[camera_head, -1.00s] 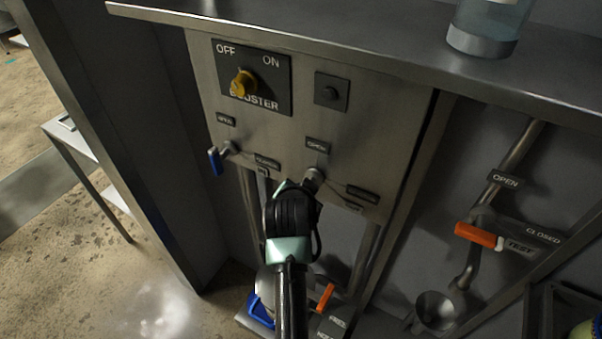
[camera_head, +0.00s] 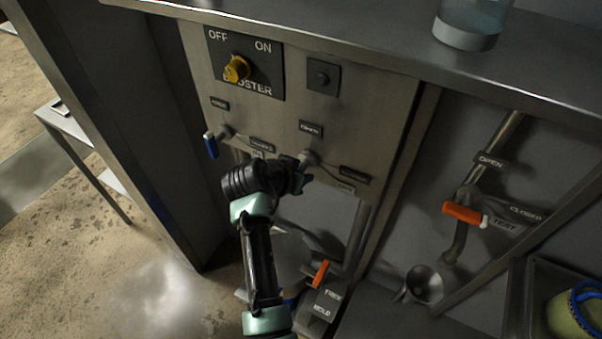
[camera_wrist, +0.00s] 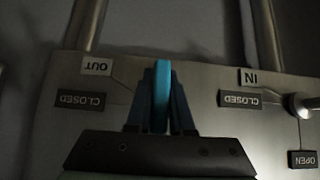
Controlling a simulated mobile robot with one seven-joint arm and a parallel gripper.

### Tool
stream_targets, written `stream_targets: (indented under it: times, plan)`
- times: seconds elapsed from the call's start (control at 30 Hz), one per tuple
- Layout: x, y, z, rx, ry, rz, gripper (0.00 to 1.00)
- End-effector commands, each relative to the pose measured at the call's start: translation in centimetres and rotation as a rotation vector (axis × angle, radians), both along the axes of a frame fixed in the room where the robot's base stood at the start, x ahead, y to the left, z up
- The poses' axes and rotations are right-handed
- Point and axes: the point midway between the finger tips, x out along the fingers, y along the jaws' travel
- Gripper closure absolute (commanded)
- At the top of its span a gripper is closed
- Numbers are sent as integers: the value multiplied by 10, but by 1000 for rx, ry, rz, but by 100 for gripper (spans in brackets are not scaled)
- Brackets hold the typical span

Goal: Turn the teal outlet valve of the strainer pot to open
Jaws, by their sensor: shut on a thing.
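The teal outlet valve handle (camera_wrist: 161,95) is upright in the wrist view, between the two dark fingers of my gripper (camera_wrist: 162,112), which is shut on it. In the head view, my gripper (camera_head: 301,177) is at the right-hand valve on the steel panel, and only a small bit of teal shows by the fingers. The valve's pivot (camera_head: 308,158) sits below an OPEN label (camera_head: 310,128) and left of a CLOSED label (camera_head: 356,173). In the wrist view, the OUT label (camera_wrist: 95,66) and its CLOSED label (camera_wrist: 80,98) appear upside down, left of the handle.
A blue-handled valve (camera_head: 211,146) is to the left on the panel, below a yellow booster knob (camera_head: 237,69). An orange test valve handle (camera_head: 464,212) is at the right, above a funnel (camera_head: 425,284). Another orange handle (camera_head: 320,274) is low beside my arm.

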Motion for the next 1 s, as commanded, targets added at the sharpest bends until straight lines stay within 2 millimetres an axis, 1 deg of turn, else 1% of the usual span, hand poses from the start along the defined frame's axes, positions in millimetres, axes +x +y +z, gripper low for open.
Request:
stream_targets:
  times: [0.23,0.27,0.3,0.4,0.77,0.87,1.0]
  plan:
    - [0,-1,0,-4,2,0,100]
    - [0,-1,0,-4,2,0,75]
    - [0,-1,0,-4,2,0,67]
    - [0,-1,0,-2,1,0,50]
    - [-2,1,2,-1,-1,1,50]
    - [-6,4,8,0,-1,1,50]
    - [-19,12,23,0,-2,2,50]
